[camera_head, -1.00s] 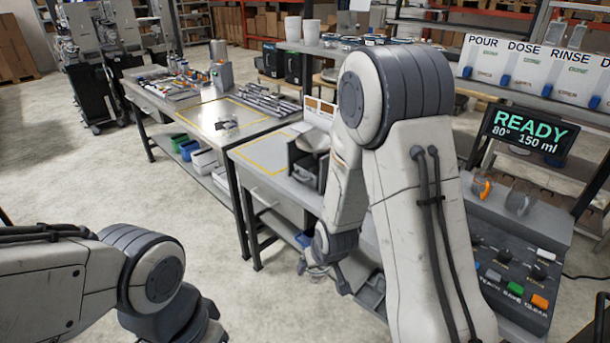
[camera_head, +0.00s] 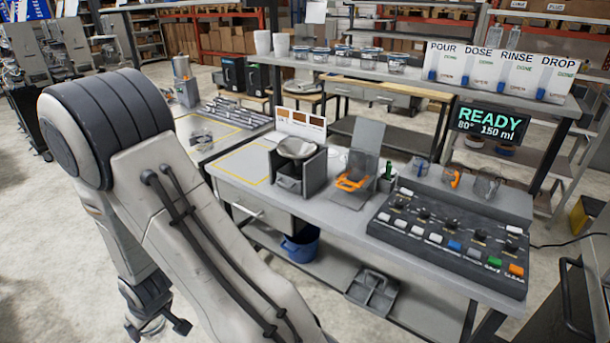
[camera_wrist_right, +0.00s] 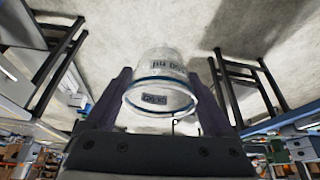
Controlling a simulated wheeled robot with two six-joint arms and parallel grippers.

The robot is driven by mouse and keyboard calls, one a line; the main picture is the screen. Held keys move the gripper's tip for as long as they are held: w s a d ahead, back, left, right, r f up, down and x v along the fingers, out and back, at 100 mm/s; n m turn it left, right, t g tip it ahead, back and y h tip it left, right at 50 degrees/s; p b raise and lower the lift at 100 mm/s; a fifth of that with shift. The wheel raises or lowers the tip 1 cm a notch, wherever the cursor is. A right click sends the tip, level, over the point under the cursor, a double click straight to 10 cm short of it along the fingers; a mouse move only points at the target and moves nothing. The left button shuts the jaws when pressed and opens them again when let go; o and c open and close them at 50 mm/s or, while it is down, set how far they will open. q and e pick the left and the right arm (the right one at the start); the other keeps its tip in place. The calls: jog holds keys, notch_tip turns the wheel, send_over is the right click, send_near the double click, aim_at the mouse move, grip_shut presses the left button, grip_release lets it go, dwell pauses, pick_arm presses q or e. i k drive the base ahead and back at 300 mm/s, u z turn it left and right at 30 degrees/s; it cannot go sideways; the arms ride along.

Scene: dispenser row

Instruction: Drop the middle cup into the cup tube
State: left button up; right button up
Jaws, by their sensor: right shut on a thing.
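My right gripper (camera_head: 165,325) shows at the lower left in the head view, low over the floor in front of the benches. In the right wrist view it (camera_wrist_right: 160,105) is shut on a pale, see-through cup (camera_wrist_right: 160,82) with blue bands and a dark label, held between its two dark fingers. The head view does not show the held cup clearly. Two stacks of white cups (camera_head: 272,43) stand on the upper shelf. I cannot make out which thing is the cup tube. My left gripper is not in view.
A button panel (camera_head: 450,235) fills the right of the bench. A grey box holder with a bowl (camera_head: 297,165) and an orange-handled item (camera_head: 352,180) stand to its left. A blue bucket (camera_head: 300,247) is below. A READY screen (camera_head: 490,122) hangs right.

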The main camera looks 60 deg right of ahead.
aim_at(353, 178)
jog(key=i, duration=0.85)
jog(key=z, duration=1.45)
